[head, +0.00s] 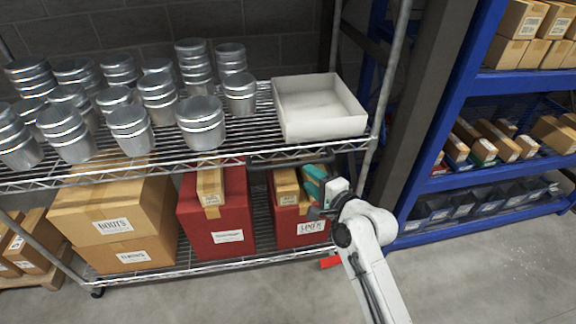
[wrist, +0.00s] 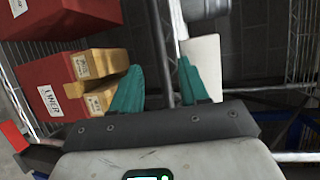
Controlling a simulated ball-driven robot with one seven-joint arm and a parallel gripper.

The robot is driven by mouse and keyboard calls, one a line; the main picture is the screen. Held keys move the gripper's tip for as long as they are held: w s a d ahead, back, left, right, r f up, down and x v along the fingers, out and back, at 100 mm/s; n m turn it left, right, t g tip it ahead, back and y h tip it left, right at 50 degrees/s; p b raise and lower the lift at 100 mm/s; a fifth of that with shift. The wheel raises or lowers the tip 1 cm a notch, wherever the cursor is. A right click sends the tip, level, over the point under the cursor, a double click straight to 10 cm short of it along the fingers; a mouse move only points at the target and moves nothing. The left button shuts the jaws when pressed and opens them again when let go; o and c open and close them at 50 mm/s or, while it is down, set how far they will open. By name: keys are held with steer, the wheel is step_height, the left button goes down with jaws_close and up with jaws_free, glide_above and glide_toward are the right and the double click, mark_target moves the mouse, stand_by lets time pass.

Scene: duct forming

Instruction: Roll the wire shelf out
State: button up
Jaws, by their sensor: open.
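The wire shelf (head: 262,152) is a chrome wire rack. Its upper deck bears several metal duct pieces (head: 201,123) and its lower deck bears boxes. My gripper (head: 314,180) is just below the right part of that edge, before the right red box. In the wrist view my gripper (wrist: 168,82) shows two teal fingers spread apart, with a grey bar (wrist: 164,45) running between them in the picture. I cannot tell whether the fingers touch it. The gripper holds nothing that I can see.
A white open tray (head: 320,133) sits on the upper deck's right end. Red boxes (head: 214,225) and cardboard boxes (head: 115,215) fill the lower deck. A caster (head: 97,292) shows at the lower left. A blue rack (head: 480,178) stands at right. The front floor (head: 480,285) is clear.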

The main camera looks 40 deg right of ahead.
mark_target(293, 166)
steer(key=x, duration=0.9)
steer(key=shift+w+f+b, duration=0.1)
steer(key=shift+w+b, duration=0.1)
steer(key=shift+b, duration=0.2)
steer(key=shift+c, duration=0.4)
jaws_close()
